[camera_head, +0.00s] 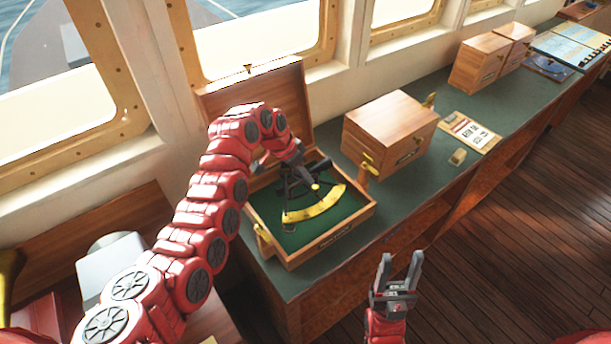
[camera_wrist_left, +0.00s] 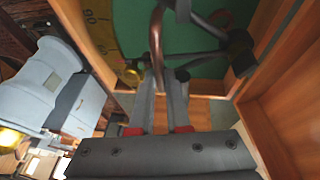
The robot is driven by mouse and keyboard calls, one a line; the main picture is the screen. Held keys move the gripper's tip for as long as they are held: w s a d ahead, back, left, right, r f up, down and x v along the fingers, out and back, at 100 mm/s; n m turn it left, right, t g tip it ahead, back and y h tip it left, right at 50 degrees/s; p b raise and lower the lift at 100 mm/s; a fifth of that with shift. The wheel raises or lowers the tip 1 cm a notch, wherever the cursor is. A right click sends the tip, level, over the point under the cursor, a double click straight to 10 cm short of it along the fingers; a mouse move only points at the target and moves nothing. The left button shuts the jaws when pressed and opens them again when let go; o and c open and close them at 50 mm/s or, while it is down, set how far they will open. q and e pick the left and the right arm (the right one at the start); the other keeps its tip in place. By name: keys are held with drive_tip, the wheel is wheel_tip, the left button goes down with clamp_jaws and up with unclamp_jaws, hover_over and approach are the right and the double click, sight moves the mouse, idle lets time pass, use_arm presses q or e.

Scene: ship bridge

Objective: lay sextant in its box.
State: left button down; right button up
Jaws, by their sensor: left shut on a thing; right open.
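The sextant (camera_head: 321,206), with a black frame and a yellow arc, is at the open wooden box (camera_head: 333,236) with green lining. In the head view it appears within the box walls; whether it touches the lining I cannot tell. The box lid (camera_head: 262,93) stands raised at the back. My left gripper (camera_head: 301,178) is over the box, shut on the sextant; in the left wrist view its fingers (camera_wrist_left: 165,84) close around a brownish curved part, with the green lining (camera_wrist_left: 193,40) behind. My right gripper (camera_head: 400,270) is open and empty, in front of the counter.
A closed wooden box (camera_head: 390,130) stands right of the open one on the green counter (camera_head: 445,180). A label card (camera_head: 470,132) lies beyond it. More closed boxes (camera_head: 485,58) stand farther right. Windows line the back wall.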

use_arm(q)
drive_tip(key=shift+w+a+r+t+b, duration=0.2)
drive_tip(key=shift+t+b, duration=0.1)
drive_tip(key=shift+b, duration=0.15)
idle(0.5)
drive_tip(key=shift+s+d+f+b, duration=0.25)
drive_tip(key=shift+s+f+b, duration=0.1)
drive_tip(key=shift+b, duration=0.25)
drive_tip(key=shift+f+b, duration=1.05)
drive_tip(key=shift+b, duration=0.9)
idle(1.6)
drive_tip(key=c, duration=0.8)
unclamp_jaws()
